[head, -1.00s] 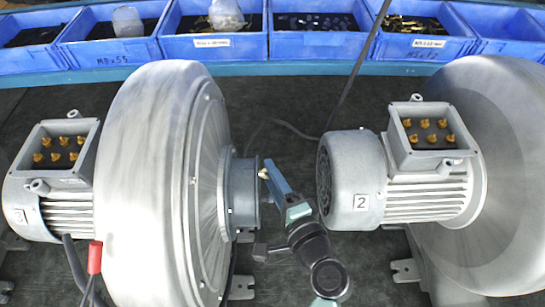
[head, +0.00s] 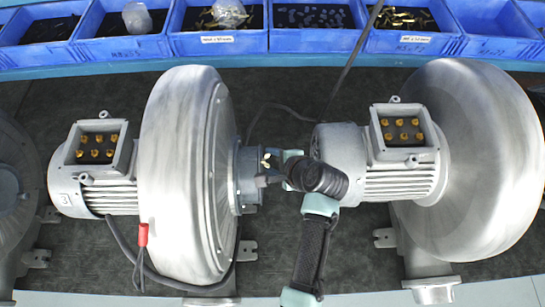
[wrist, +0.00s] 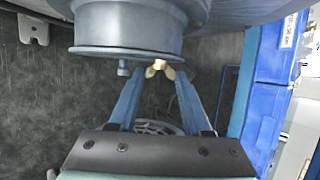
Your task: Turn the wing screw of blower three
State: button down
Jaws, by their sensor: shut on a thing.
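Blower three (head: 185,170), with a "3" on its motor, stands left of centre in the head view. Its round collar (head: 248,175) faces right and shows in the wrist view (wrist: 140,38). The small brass wing screw (head: 266,160) sits at the collar's edge and shows in the wrist view (wrist: 158,68). My gripper (wrist: 157,78) has its two blue fingers on either side of the wing screw and is shut on it. In the head view my gripper (head: 273,166) reaches the screw from the right, its fingertips partly hidden by my wrist.
Blower two (head: 460,160) stands close on the right, its motor (head: 340,150) just beside my wrist. Part of another blower (head: 15,190) shows at the left edge. Blue bins (head: 310,28) line the back. A cable with a red sleeve (head: 142,235) hangs before blower three.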

jog(key=shift+w+r+g, duration=0.1)
jog(key=shift+w+g, duration=0.05)
jog(key=shift+g, duration=0.95)
jog(key=shift+c, duration=1.7)
grip_release()
jog(key=shift+r, duration=0.1)
jog(key=b+v, duration=0.3)
jog(key=v, duration=0.9)
jog(key=shift+r, duration=0.4)
jog(key=shift+d, duration=0.1)
